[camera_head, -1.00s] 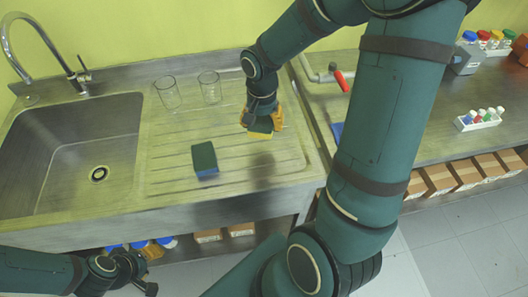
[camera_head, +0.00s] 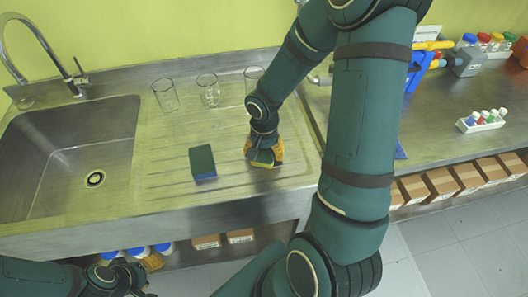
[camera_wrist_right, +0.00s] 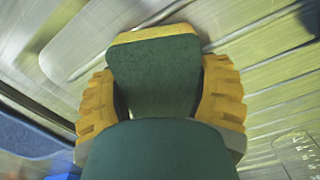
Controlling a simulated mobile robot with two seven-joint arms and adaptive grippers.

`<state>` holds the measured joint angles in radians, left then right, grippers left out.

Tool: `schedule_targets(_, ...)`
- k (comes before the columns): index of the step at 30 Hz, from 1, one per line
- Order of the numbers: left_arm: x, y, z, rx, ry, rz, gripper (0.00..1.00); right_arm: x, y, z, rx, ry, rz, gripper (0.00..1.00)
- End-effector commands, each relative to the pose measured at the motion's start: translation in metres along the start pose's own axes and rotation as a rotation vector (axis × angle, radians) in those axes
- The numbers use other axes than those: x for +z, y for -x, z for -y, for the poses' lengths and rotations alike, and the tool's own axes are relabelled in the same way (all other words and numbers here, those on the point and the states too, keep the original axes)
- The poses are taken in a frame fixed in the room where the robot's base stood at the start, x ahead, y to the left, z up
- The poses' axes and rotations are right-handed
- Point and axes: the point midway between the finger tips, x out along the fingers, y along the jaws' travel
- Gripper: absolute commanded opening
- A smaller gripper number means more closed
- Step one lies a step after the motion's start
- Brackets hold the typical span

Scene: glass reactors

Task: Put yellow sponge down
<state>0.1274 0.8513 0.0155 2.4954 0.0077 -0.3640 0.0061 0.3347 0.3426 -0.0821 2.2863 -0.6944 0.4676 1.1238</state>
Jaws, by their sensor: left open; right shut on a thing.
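The yellow sponge (camera_head: 264,159) has a green scouring side. It is between the orange fingers of my right gripper (camera_head: 265,150), low over the ribbed steel drainboard (camera_head: 225,135). In the right wrist view the sponge (camera_wrist_right: 153,75) shows its green face and a yellow edge, with a ridged finger of my right gripper (camera_wrist_right: 160,95) on each side. I cannot tell if the sponge touches the drainboard. My left gripper (camera_head: 137,276) is open and empty at the lower left, in front of the sink unit.
A blue sponge with a green top (camera_head: 203,163) lies on the drainboard to the left. Glass beakers (camera_head: 208,88) stand along the back. The sink basin (camera_head: 75,160) is at the left. A rack of small bottles (camera_head: 482,121) stands on the right counter.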

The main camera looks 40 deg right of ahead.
Motion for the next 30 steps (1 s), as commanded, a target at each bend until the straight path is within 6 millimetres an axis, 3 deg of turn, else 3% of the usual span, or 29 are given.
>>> schedule_targets(10, 0.002, -0.004, 0.002, 0.000, -0.001, 0.003, 0.47, 0.000, -0.003, 0.000, 0.000, -0.001, -0.001, 0.26)
schedule_targets(11, 0.002, -0.003, 0.001, 0.000, -0.001, 0.004, 0.47, 0.000, -0.002, 0.000, 0.000, -0.001, -0.001, 0.79)
schedule_targets(12, 0.002, -0.003, 0.001, 0.000, -0.001, 0.004, 0.47, 0.000, -0.002, 0.000, 0.000, -0.001, -0.001, 0.93)
schedule_targets(13, 0.002, -0.003, 0.001, 0.000, -0.001, 0.003, 0.47, 0.000, -0.002, 0.000, 0.000, -0.001, -0.001, 1.00)
schedule_targets(25, -0.001, 0.003, -0.001, 0.000, 0.000, -0.001, 0.47, 0.000, 0.004, 0.000, 0.000, -0.001, -0.001, 1.00)
schedule_targets(30, -0.004, 0.009, -0.003, -0.001, 0.002, -0.007, 0.47, -0.001, 0.035, 0.001, -0.004, -0.003, -0.005, 1.00)
